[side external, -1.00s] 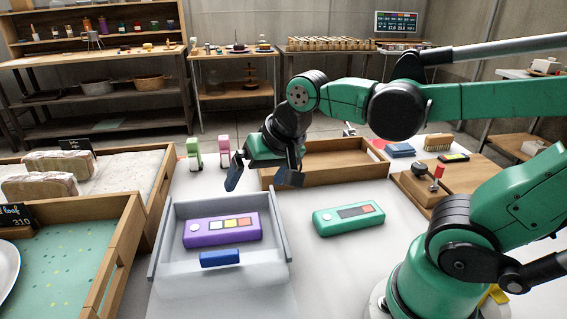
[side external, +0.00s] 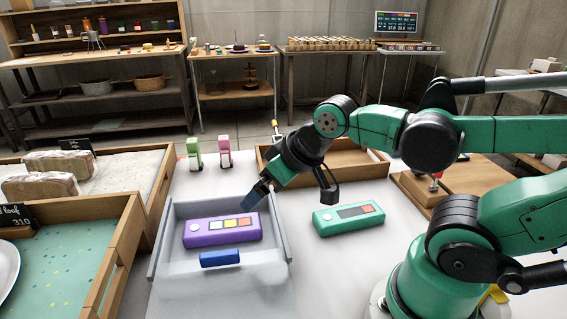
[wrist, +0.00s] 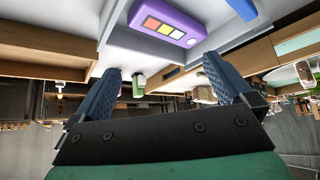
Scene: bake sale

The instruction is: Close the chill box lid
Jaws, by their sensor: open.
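The chill box (side external: 154,245) is a grey open-topped box at the front centre. A purple device (side external: 215,231) with coloured squares lies inside it; it also shows in the wrist view (wrist: 165,22). A blue handle (side external: 220,258) sits at the box's near side, over a pale, see-through panel (side external: 220,285) that looks like the lid, drawn toward the camera. The box's top is uncovered. My gripper (side external: 292,196) is open and empty, above the box's far right corner, with one finger near the rim; contact cannot be told. Both fingers show in the wrist view (wrist: 163,66).
A green device (side external: 348,218) lies on the white table right of the box. An empty wooden tray (side external: 350,177) stands behind. Wooden-edged displays (side external: 120,240) flank the left. Green (side external: 194,153) and pink (side external: 225,151) items stand behind the box.

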